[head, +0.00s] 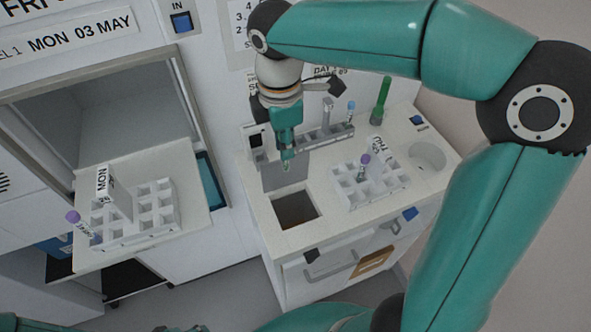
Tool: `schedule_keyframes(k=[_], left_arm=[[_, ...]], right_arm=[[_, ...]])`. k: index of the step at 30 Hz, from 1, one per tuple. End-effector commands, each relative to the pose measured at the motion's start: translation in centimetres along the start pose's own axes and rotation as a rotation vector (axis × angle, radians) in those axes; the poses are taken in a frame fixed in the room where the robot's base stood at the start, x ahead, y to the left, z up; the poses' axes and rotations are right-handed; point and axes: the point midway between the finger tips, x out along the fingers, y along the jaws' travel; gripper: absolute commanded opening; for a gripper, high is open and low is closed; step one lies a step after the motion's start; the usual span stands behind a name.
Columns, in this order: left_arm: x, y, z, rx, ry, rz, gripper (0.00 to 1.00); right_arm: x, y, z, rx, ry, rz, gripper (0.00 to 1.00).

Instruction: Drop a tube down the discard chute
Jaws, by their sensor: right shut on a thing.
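My right gripper (287,157) comes down from above, pointing down, and is shut on a tube, of which hardly anything shows at the fingertips. It is above the back edge of the square dark opening of the discard chute (297,209) in the white counter. A purple-capped tube (364,162) stands in the white rack on the right of the counter. Another purple-capped tube (74,217) leans out at the left end of the rack in the left bay. A blue-capped tube (350,107) stands in the narrow back rack. My left gripper is not in view.
The right white rack (350,195) stands right of the chute, mostly empty. A green tube (380,100) stands upright behind it. The left rack (160,232), with a MON sign, sits on a shelf at the open bay. A round recess (428,156) is at the counter's right.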

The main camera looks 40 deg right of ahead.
Motion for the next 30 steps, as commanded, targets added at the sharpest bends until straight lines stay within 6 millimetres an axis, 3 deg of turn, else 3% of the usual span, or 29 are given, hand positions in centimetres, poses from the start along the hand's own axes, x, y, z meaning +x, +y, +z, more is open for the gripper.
schedule_keyframes(k=[1,3,6,17,30], left_arm=[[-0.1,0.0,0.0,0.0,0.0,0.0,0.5],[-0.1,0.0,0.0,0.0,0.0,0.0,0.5],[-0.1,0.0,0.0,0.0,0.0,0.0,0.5],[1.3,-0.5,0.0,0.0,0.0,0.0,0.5],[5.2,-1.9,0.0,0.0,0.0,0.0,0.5]], right_arm=[[2.1,-0.5,0.5,-0.001,0.0,-0.01,0.0],[4.3,-1.0,0.8,-0.006,0.007,-0.012,0.0],[6.4,-1.6,1.0,-0.011,0.017,-0.012,0.0],[9.2,-2.0,1.0,-0.016,0.025,-0.01,0.0],[14.1,-2.1,0.9,-0.016,0.025,-0.011,0.0]])
